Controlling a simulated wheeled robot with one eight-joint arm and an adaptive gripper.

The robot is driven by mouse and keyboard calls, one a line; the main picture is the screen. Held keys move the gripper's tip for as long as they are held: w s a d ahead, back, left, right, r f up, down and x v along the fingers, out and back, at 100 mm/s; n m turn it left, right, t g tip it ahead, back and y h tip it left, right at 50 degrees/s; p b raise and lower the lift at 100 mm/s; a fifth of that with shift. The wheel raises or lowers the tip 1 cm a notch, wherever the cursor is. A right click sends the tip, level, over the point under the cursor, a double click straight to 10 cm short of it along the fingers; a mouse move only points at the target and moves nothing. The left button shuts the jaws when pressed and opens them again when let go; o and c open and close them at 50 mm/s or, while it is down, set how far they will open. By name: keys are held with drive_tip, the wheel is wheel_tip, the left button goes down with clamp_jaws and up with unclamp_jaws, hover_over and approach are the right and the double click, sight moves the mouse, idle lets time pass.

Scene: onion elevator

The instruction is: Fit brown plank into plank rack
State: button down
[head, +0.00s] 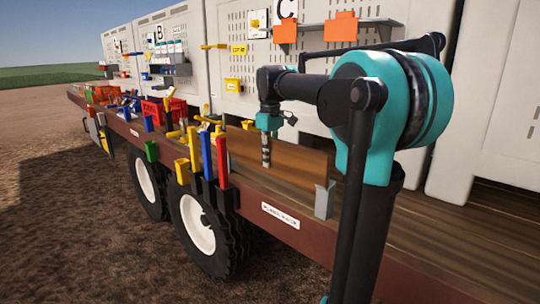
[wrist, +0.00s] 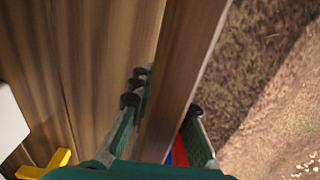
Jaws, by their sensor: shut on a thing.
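The brown plank (head: 300,156) stands on its long edge along the trailer bed, and its narrow edge (wrist: 186,70) runs between my fingers in the wrist view. My gripper (head: 266,160) comes down from above and is shut on the plank toward its left part; the fingers also show in the wrist view (wrist: 163,104). A grey upright bracket (head: 324,201), near the plank rack label (head: 281,215), stands at the plank's right end. The plank's left end is partly hidden behind coloured bars. I cannot tell whether its lower edge is seated in the rack.
A red bar (head: 222,161), a blue bar (head: 206,155) and a yellow bar (head: 194,149) stand upright at the trailer edge, just left of the plank. A red crate (head: 163,109) and white cabinets (head: 240,60) are behind. The bed at right (head: 430,235) is clear.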

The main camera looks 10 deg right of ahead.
sight(270, 173)
drive_tip(key=shift+f, duration=2.9)
drive_tip(key=shift+f, duration=0.1)
drive_tip(key=c, duration=1.4)
unclamp_jaws()
drive_tip(key=shift+o, duration=0.2)
